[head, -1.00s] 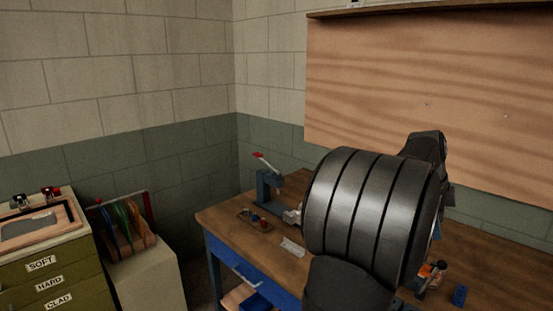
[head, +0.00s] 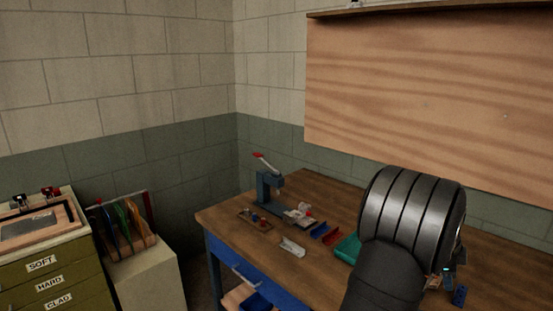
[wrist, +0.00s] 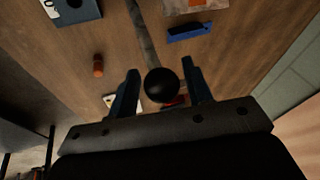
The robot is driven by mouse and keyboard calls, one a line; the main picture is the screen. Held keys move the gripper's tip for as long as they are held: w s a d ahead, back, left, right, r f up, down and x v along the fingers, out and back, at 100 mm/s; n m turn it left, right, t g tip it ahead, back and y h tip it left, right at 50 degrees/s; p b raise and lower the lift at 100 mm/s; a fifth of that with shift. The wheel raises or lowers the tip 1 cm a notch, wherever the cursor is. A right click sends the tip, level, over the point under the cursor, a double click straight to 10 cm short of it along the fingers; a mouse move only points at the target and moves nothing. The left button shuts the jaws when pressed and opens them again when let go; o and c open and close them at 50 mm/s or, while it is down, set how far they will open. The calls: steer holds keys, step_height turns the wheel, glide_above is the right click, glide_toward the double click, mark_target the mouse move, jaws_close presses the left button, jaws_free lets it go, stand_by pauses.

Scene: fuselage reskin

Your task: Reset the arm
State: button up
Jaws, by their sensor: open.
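My arm (head: 412,222) shows large and dark over the right part of the workbench in the head view. It hides most of my gripper there. In the wrist view my gripper (wrist: 160,74) has its two dark fingers spread apart. A round black knob (wrist: 161,86) shows between the fingers. I cannot tell how far below the fingers it lies, but neither finger visibly grips it. A grey bar (wrist: 141,32) runs away from the knob.
The wooden workbench (head: 230,228) carries a blue-grey press (head: 264,188) with a red handle, a small parts tray (head: 246,214), a white piece (head: 292,247), blue and red pieces and a teal mat (head: 346,249). An orange cylinder (wrist: 98,66) and a blue bar (wrist: 189,32) show in the wrist view.

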steer(key=shift+s+d+f+t+y, duration=1.1)
steer(key=shift+s+d+f, duration=0.15)
steer(key=shift+s+f, duration=0.15)
steer(key=v, duration=1.4)
steer(key=shift+w+r, duration=0.15)
steer(key=shift+r, duration=0.15)
steer(key=shift+w, duration=0.1)
steer(key=shift+c, duration=0.3)
steer(key=w+a+r+m+g+y, duration=0.1)
steer(key=w+r+m+g+y, duration=0.3)
steer(key=w, duration=0.4)
steer(key=shift+t+h, duration=0.3)
steer(key=shift+h, duration=0.3)
steer(key=f, duration=1.1)
steer(key=a+f, duration=0.1)
steer(key=f, duration=0.4)
steer(key=shift+s+a+f, duration=0.15)
steer(key=shift+s+f, duration=0.1)
steer(key=shift+f, duration=0.05)
steer(key=shift+c, duration=0.3)
jaws_close()
